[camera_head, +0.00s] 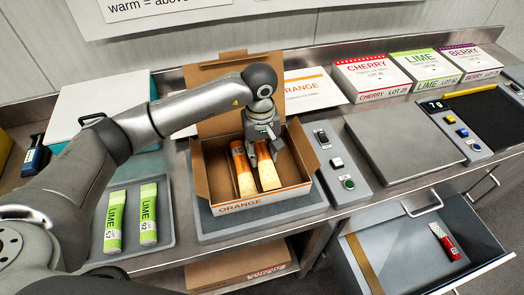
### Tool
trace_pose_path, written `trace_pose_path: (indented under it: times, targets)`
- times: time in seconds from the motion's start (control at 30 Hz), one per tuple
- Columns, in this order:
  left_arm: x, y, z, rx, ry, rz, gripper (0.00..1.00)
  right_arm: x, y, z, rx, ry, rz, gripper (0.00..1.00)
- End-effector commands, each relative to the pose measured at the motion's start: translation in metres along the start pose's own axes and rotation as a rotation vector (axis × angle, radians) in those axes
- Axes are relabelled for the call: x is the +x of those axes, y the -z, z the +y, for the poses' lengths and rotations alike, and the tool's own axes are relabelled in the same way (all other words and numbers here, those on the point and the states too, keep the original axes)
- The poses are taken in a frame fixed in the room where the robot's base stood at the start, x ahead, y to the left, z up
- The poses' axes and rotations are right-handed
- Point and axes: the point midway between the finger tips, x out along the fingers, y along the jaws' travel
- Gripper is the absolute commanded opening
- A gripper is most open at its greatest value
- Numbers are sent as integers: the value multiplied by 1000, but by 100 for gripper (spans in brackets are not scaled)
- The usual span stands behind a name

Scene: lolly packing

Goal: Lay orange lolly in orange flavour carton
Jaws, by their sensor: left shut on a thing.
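The orange flavour carton (240,207) stands open on a grey plate, its lid raised at the back and its flaps out. My left gripper (264,154) reaches down into it from above and is shut on an orange lolly (267,177) with an orange upper part and a pale lower part. This lolly is inside the carton walls; I cannot tell whether it touches the bottom. Another orange lolly (243,172) lies in the carton just left of it. The gripper hides the held lolly's upper end. My right gripper is not in view.
Two lime lollies (148,215) lie on a grey tray (166,245) at left. A button panel (338,165) stands right of the carton. Closed cherry (371,79), lime and berry cartons stand at the back. An open drawer (400,250) holds a red lolly (444,241).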

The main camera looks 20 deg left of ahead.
Motion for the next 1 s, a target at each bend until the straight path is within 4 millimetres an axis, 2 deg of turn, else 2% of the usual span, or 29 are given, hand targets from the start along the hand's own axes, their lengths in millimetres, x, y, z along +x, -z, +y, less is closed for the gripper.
trace_pose_path:
  times: [0.17,0.2,0.33,0.67,0.93,1.0]
  targets:
    - [1,0,0,0,-1,0,9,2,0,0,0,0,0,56]
    - [2,0,0,0,0,0,38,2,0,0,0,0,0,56]
    - [2,0,0,-1,0,0,54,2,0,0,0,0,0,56]
    - [1,0,0,-1,0,0,55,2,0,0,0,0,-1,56]
    - [-17,0,0,-1,0,-1,55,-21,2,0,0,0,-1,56]
    - [-25,2,2,0,-6,6,55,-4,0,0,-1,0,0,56]
